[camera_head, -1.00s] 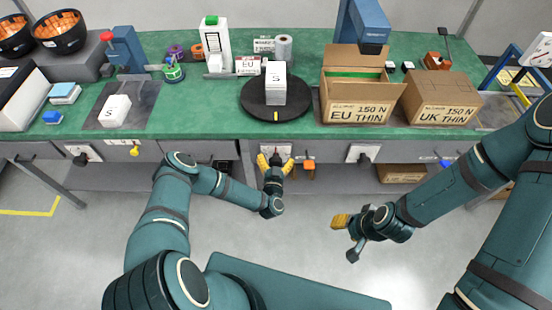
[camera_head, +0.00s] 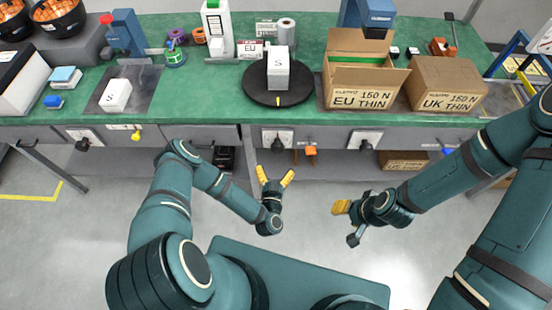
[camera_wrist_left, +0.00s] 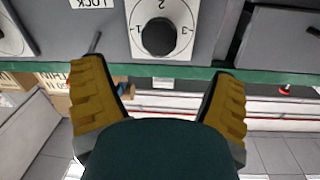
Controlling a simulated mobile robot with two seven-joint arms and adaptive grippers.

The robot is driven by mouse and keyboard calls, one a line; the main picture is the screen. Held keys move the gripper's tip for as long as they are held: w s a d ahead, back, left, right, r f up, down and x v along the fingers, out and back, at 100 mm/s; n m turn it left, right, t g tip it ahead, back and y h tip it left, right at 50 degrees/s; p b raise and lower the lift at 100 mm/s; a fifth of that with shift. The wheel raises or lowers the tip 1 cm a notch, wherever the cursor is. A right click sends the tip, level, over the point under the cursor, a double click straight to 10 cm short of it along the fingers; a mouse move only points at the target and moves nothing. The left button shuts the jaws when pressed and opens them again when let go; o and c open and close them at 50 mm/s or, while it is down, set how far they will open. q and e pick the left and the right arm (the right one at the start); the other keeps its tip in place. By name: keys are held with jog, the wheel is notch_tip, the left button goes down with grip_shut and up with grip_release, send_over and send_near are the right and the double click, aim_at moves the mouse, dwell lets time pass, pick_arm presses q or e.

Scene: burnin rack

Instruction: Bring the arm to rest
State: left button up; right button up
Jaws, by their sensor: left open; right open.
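My left gripper (camera_head: 275,179) is in front of the bench, below its front edge, with its yellow fingers spread and nothing between them. In the left wrist view the two yellow fingers (camera_wrist_left: 160,100) stand wide apart, and a dial with a black knob (camera_wrist_left: 158,37) shows beyond them, apart from the fingers. The same knob panel (camera_head: 277,140) shows under the bench edge in the head view. My right gripper (camera_head: 346,222) hangs over the floor to the right, seen side-on, and holds nothing that I can see.
The green bench (camera_head: 200,103) runs across the back. A white box marked S (camera_head: 278,72) stands on a black turntable (camera_head: 262,98). An EU carton (camera_head: 360,95) and a UK carton (camera_head: 447,99) stand to the right. Another S box (camera_head: 117,95) lies left. Floor before the bench is clear.

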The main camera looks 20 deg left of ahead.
pick_arm(q)
jog(key=shift+s+d, duration=0.15)
jog(key=shift+s, duration=0.4)
jog(key=d+r+m+g+h, duration=0.25)
jog(key=d+g+h, duration=0.25)
jog(key=g+h, duration=0.25)
jog(key=s+r+n+g, duration=0.4)
jog(key=s+r+g, duration=0.4)
jog(key=s, duration=0.4)
jog(key=shift+s+a+r, duration=0.15)
jog(key=shift+a+r, duration=0.1)
jog(key=shift+r, duration=0.1)
